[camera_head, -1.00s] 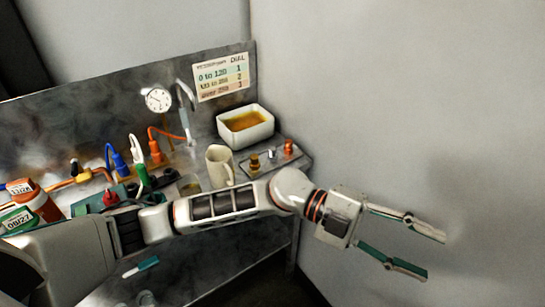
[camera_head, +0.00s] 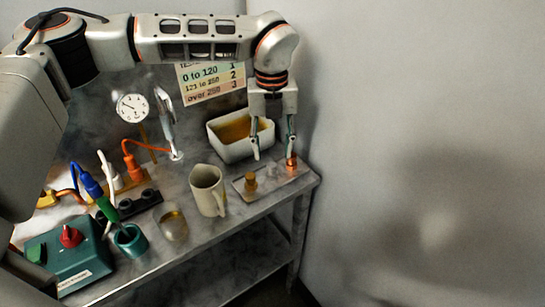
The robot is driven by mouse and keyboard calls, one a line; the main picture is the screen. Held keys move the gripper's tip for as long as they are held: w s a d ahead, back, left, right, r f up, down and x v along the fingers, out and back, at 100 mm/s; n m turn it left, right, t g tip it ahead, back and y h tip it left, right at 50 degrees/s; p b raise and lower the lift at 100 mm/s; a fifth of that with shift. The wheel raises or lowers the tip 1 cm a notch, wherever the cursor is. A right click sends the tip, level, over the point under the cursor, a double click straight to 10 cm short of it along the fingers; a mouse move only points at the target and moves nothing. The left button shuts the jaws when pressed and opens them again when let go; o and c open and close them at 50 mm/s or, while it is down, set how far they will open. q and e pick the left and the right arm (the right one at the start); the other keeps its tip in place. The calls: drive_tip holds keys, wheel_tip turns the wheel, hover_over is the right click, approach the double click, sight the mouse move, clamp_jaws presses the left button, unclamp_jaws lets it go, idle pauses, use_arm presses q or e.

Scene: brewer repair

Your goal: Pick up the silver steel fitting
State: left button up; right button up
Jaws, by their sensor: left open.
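A small flat tray (camera_head: 262,190) lies on the right end of the steel bench. It carries a brass fitting (camera_head: 250,182) on the left and a copper fitting (camera_head: 291,163) at the back right. The silver steel fitting (camera_head: 271,171) is only a faint small shape between them, hard to make out against the grey tray. My left gripper (camera_head: 273,154) points down over the back of the tray with its two fingers apart and nothing visible between them. Its right fingertip appears close to the copper fitting; I cannot tell whether they touch. My right gripper is out of view.
A white basin (camera_head: 222,147) with amber liquid stands behind the left finger. A cream mug (camera_head: 207,190) and a glass cup (camera_head: 173,225) stand left of the tray. A wall is close on the right. A teal box (camera_head: 70,258) with a red knob sits front left.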

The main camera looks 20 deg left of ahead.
sight(272, 165)
use_arm(q)
drive_tip(key=shift+w+a, duration=0.1)
drive_tip(key=shift+a, duration=0.1)
drive_tip(key=shift+f, duration=1.3)
drive_tip(key=shift+d+f, duration=0.1)
drive_tip(key=shift+f, duration=2.3)
drive_tip(key=c, duration=1.1)
drive_tip(key=shift+c, duration=0.6)
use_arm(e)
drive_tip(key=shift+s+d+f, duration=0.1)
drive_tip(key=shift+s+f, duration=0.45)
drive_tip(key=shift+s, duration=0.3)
